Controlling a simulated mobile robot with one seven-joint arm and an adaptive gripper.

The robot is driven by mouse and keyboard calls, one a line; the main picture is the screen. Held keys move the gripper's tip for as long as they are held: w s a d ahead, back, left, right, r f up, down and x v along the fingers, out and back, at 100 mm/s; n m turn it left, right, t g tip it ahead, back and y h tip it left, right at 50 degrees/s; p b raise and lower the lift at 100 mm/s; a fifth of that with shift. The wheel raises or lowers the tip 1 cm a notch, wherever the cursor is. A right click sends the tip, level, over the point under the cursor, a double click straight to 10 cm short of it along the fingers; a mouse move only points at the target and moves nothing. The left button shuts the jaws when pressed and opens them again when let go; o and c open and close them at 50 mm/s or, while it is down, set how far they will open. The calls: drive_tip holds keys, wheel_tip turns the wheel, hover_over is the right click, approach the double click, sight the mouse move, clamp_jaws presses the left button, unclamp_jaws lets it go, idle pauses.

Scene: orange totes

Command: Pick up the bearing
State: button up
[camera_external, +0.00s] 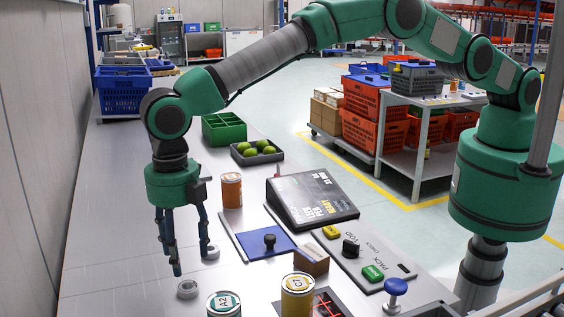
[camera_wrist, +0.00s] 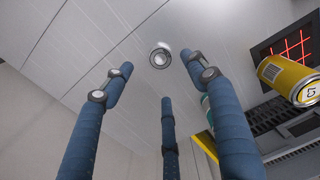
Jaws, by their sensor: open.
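My gripper (camera_external: 190,258) has slim blue fingers spread open and pointing down above the grey worktop. A metal ring, the bearing (camera_external: 187,289), lies flat on the worktop just in front of the fingertips. A second, similar ring (camera_external: 211,252) lies on the worktop by the right finger.
A green-labelled can (camera_external: 224,304) and a yellow can (camera_external: 297,296) stand at the front, right of the bearing. An orange can (camera_external: 231,190), a blue mat with a black knob (camera_external: 270,240) and a sloped display (camera_external: 311,197) stand farther back. The left worktop is clear.

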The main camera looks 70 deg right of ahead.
sight(188, 286)
drive_tip(key=shift+f, duration=1.3)
drive_tip(key=shift+f, duration=2.6)
drive_tip(key=c, duration=1.3)
